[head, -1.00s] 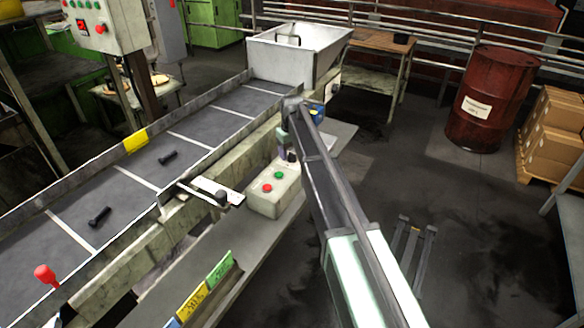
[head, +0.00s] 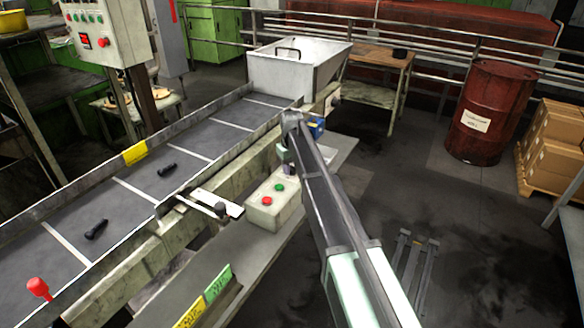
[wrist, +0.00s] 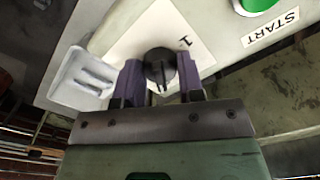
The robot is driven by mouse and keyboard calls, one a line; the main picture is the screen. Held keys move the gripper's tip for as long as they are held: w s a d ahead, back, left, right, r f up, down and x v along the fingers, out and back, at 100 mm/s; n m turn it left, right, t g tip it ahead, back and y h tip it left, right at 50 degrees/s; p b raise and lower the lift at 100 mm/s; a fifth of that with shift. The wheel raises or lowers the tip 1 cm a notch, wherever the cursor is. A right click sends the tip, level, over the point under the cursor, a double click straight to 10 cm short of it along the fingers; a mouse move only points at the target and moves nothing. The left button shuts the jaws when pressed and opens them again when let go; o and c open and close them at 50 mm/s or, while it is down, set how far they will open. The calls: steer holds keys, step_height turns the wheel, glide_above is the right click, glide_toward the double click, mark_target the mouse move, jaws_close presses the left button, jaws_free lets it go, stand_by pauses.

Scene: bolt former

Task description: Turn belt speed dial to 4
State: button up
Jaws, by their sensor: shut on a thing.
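In the wrist view a dark round dial (wrist: 158,68) sits on a white plate (wrist: 128,45) where the digit 1 can be read. My gripper (wrist: 160,82) has its two purple fingers on either side of the dial and is shut on it. Other numbers and the dial's pointer setting cannot be made out.
A green button (wrist: 258,5) labelled START is close by in the wrist view. The conveyor belt (head: 141,190) carries dark bolts (head: 168,170). A lever with a dark knob (head: 220,209) stands left of the control box. A white bin (head: 298,70) stands at the belt's far end.

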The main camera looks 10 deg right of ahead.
steer(key=m, duration=1.1)
steer(key=shift+m, duration=0.3)
stand_by(0.4)
steer(key=o, duration=0.9)
steer(key=shift+r, duration=0.1)
